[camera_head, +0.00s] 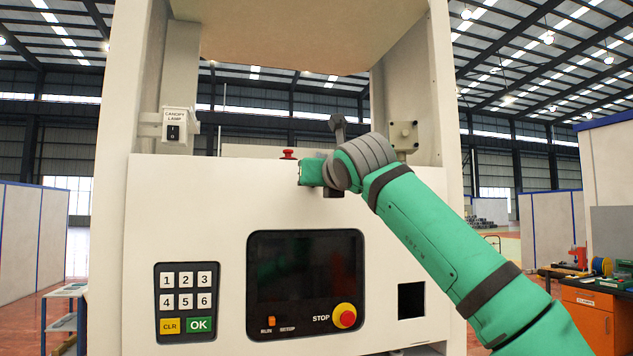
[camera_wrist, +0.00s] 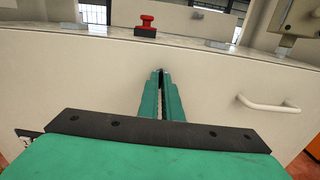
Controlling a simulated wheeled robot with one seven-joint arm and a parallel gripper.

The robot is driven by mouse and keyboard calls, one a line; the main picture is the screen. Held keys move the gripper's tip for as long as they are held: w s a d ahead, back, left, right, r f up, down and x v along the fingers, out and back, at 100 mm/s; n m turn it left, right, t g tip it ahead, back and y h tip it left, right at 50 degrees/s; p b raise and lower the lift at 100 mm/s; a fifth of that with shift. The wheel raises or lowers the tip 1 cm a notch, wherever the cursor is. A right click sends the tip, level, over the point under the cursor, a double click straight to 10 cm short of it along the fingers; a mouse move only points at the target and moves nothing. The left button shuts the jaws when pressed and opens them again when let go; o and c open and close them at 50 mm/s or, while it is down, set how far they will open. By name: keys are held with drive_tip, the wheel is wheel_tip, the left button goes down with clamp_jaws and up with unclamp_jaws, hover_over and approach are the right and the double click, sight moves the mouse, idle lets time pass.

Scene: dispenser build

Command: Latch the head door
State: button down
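The wide white front panel of the machine (camera_head: 215,195) appears to be the head door. It looks closed, but I cannot tell whether it is latched. A red knob (camera_head: 289,154) stands upright on the panel's top edge. The knob also shows in the wrist view (camera_wrist: 146,26), above and left of my fingers. My gripper (camera_head: 310,172) is at the upper part of the panel, just right of and below the knob. In the wrist view its green fingers (camera_wrist: 161,74) are together with a thin dark gap and nothing visible held. Contact with the panel cannot be judged.
A white bar handle (camera_wrist: 268,104) is on the panel right of my fingers. Below are a keypad (camera_head: 186,301), a dark screen (camera_head: 305,270) and a red stop button (camera_head: 344,315). A canopy lamp switch (camera_head: 174,125) and a bracket (camera_head: 403,136) flank the opening above.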

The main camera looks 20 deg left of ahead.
drive_tip(key=shift+r, duration=0.1)
drive_tip(key=c, duration=1.9)
unclamp_jaws()
drive_tip(key=shift+c, duration=0.2)
drive_tip(key=v, duration=1)
drive_tip(key=shift+s+d, duration=0.2)
drive_tip(key=shift+s, duration=0.2)
